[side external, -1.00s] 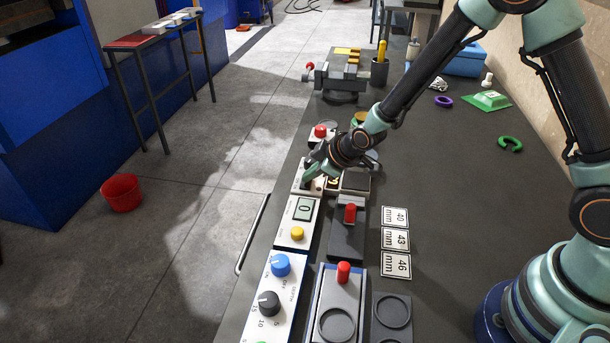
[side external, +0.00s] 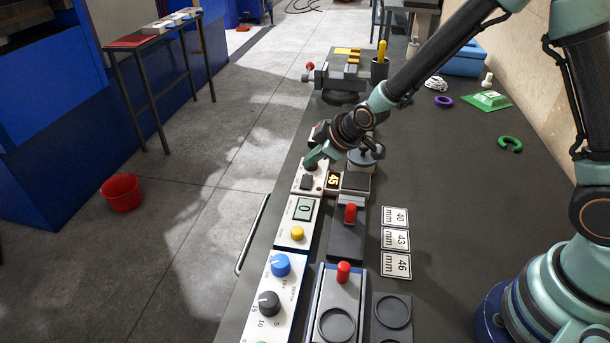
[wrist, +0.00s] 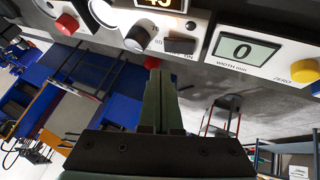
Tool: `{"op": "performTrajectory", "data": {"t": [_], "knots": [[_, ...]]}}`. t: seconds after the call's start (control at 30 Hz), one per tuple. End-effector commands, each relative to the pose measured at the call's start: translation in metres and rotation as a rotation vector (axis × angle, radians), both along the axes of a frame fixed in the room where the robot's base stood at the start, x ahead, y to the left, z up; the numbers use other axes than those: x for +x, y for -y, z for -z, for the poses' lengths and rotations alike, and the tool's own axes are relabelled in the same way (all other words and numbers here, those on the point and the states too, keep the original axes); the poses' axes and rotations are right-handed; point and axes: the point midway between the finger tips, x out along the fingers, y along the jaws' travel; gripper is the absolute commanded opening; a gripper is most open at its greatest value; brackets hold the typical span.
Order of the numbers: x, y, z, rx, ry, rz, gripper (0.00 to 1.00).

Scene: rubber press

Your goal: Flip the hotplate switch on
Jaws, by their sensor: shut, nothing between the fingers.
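The hotplate's pale control panel (side external: 298,186) carries a dark rocker switch (side external: 307,182). In the wrist view the rocker switch (wrist: 180,45) sits between a grey knob (wrist: 137,38) and a display box, with "ON" lettering by it. I cannot tell which way the rocker is tilted. A lit orange display (side external: 334,180) beside the panel reads about 45. My gripper (side external: 311,163) is shut and empty, just beyond the rocker at the panel's far end. In the wrist view my gripper's fingertips (wrist: 159,72) appear below the panel edge, apart from the rocker.
A width display (side external: 304,208) reading 0 with a yellow button (side external: 297,233) sits on the near side. Blue (side external: 281,265) and black (side external: 269,303) knobs stand nearer. A red-handled block (side external: 348,235) is to the right. A red button (wrist: 67,23) shows in the wrist view.

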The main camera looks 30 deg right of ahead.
Motion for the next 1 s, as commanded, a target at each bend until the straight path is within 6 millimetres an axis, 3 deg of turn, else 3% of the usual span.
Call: {"op": "performTrajectory", "data": {"t": [0.23,0.7,0.87,1.0], "knots": [[0.003,0.002,-0.020,-0.002,0.002,0.002,0.00],[0.001,0.004,-0.028,0.001,-0.002,0.010,0.00],[-0.012,0.016,-0.058,0.032,-0.018,0.070,0.00],[-0.038,0.033,-0.095,0.078,-0.053,0.162,0.00]]}}
